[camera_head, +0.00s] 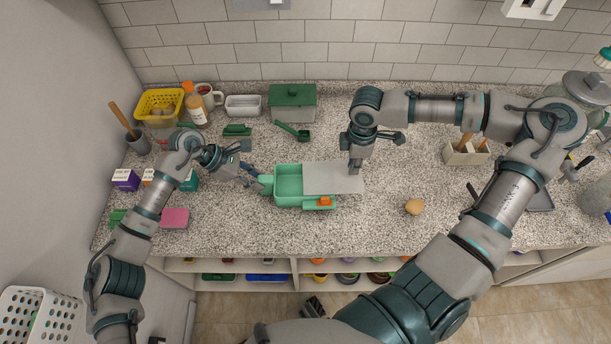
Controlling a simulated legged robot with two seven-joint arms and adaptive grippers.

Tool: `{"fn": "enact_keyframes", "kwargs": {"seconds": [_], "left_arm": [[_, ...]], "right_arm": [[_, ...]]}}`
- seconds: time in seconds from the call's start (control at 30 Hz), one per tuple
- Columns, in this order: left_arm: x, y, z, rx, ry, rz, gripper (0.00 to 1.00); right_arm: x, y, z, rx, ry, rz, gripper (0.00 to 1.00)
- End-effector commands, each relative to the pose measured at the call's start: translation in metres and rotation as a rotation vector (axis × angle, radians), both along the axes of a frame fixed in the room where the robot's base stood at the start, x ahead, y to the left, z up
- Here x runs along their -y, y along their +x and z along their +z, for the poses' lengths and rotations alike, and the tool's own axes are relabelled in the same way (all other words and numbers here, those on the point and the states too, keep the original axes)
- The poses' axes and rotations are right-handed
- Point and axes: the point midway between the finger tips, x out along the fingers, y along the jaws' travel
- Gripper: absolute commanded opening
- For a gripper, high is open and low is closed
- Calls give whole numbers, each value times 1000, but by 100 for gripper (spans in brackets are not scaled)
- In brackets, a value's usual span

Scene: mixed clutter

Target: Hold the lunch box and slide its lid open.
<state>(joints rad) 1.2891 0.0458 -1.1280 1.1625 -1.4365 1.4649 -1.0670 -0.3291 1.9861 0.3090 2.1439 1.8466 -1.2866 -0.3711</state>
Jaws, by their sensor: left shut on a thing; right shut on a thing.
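The green lunch box (288,185) lies on the speckled counter near the middle. Its grey lid (330,178) is shifted to the right, so the left part of the box stands uncovered and looks empty. An orange latch (325,201) shows at the box's front right. My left gripper (262,184) is shut on the left end of the box. My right gripper (355,168) points down and is shut at the right end of the lid. Its fingertips are small and partly hidden by the wrist.
A yellow basket (160,104), a mug (209,97), a white tray (243,106) and a green bin (292,101) stand along the back. A pink block (175,218) lies at left and a potato-like item (414,206) at right. The counter in front of the box is clear.

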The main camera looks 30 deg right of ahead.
Motion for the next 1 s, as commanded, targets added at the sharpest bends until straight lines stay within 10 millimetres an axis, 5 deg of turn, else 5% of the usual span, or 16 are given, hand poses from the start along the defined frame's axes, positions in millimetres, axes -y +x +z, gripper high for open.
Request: {"fn": "enact_keyframes", "kwargs": {"seconds": [1.0], "left_arm": [[-2,1,-2,0,4,2,0]], "right_arm": [[14,-8,-1,-1,0,0,0]]}}
